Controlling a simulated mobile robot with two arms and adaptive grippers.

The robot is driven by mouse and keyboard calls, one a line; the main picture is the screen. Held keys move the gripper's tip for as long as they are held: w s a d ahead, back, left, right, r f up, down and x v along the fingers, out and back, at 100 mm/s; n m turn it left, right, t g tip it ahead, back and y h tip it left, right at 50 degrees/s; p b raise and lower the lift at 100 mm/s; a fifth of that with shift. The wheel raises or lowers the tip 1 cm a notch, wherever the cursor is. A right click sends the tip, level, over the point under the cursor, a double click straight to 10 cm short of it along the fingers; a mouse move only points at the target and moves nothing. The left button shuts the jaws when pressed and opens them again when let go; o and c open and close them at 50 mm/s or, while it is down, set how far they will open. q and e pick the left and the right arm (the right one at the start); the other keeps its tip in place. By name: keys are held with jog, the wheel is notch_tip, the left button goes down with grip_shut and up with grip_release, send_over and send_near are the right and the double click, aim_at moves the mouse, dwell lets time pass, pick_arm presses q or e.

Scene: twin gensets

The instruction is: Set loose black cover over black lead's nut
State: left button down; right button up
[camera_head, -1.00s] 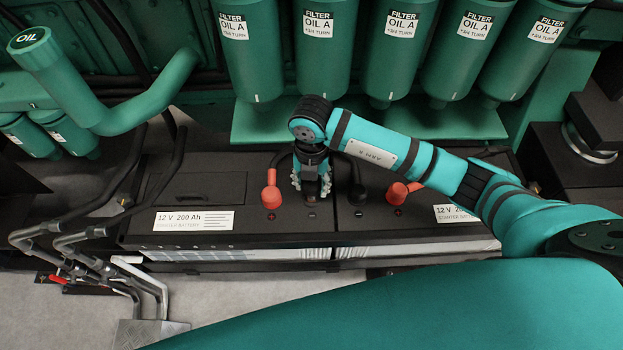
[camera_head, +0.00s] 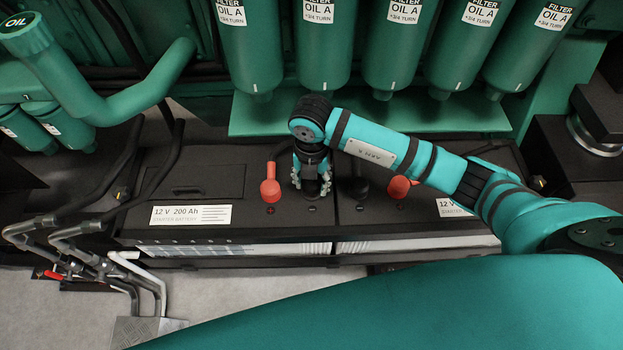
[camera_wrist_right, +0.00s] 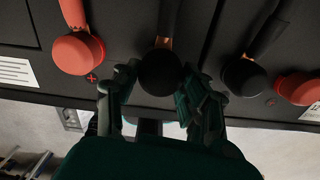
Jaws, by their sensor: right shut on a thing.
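My right gripper (camera_head: 312,188) points down over the left battery, near its right end. In the right wrist view, its fingers (camera_wrist_right: 160,95) are shut on a round black cover (camera_wrist_right: 160,72) at the end of a black lead (camera_wrist_right: 167,18). A bit of copper shows where the lead meets the cover. The nut is hidden, so I cannot tell whether the cover sits fully over it. My left gripper is not in view.
A red cover (camera_head: 270,189) sits left of the gripper on the left battery (camera_head: 200,190). A second black cover (camera_head: 355,189) and red cover (camera_head: 399,187) are on the right battery (camera_head: 440,205). Green oil filters (camera_head: 315,50) hang behind; bent pipes (camera_head: 85,245) stand at left.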

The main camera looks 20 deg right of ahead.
jog(key=shift+f, duration=0.15)
jog(key=shift+f+b, duration=0.7)
jog(key=shift+f, duration=0.05)
jog(key=shift+f, duration=0.1)
jog(key=o, duration=1.3)
jog(key=shift+r+p, duration=2.7)
jog(key=shift+r, duration=0.85)
